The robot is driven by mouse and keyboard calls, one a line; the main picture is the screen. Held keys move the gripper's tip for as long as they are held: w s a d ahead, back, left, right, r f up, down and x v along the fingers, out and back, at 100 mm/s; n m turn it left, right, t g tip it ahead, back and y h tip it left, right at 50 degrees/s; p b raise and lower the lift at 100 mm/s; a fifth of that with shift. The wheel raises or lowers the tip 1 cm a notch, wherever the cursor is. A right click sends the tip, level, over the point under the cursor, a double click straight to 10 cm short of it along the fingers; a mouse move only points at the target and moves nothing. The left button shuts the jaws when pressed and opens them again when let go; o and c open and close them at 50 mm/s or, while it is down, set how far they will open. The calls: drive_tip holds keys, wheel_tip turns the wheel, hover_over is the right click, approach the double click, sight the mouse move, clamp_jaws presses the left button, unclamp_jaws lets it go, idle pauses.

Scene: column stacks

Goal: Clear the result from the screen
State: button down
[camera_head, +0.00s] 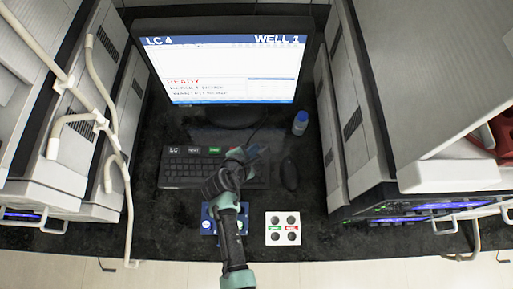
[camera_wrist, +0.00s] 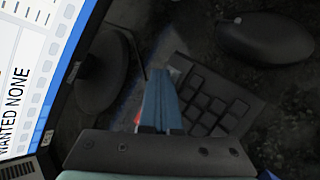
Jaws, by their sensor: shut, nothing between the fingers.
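The screen (camera_head: 232,65) stands at the back of the bench and shows "LC 4", "WELL 1" and red "READY" text. In the wrist view part of the screen (camera_wrist: 30,70) shows "WANTED NONE". A dark keyboard (camera_head: 185,170) lies in front of it, with a row of labelled pads including a green one (camera_head: 215,150). My gripper (camera_head: 260,150) is over the keyboard's right part, its blue fingers (camera_wrist: 160,75) shut and empty. A small red patch (camera_wrist: 137,119) shows beside the fingers, mostly hidden. I cannot tell whether the fingers touch anything.
A black mouse (camera_head: 289,174) lies right of the keyboard. A blue-capped bottle (camera_head: 300,123) stands behind it. A white card with red and green labels (camera_head: 283,240) and a blue panel (camera_head: 208,222) lie in front. Tall grey instrument stacks (camera_head: 360,100) wall both sides.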

drive_tip(key=shift+r, duration=0.1)
drive_tip(key=shift+r+p, duration=0.75)
drive_tip(key=shift+p, duration=0.2)
wheel_tip(320, 180, up, 5)
drive_tip(key=p, duration=0.5)
drive_tip(key=shift+r, duration=0.1)
idle(0.4)
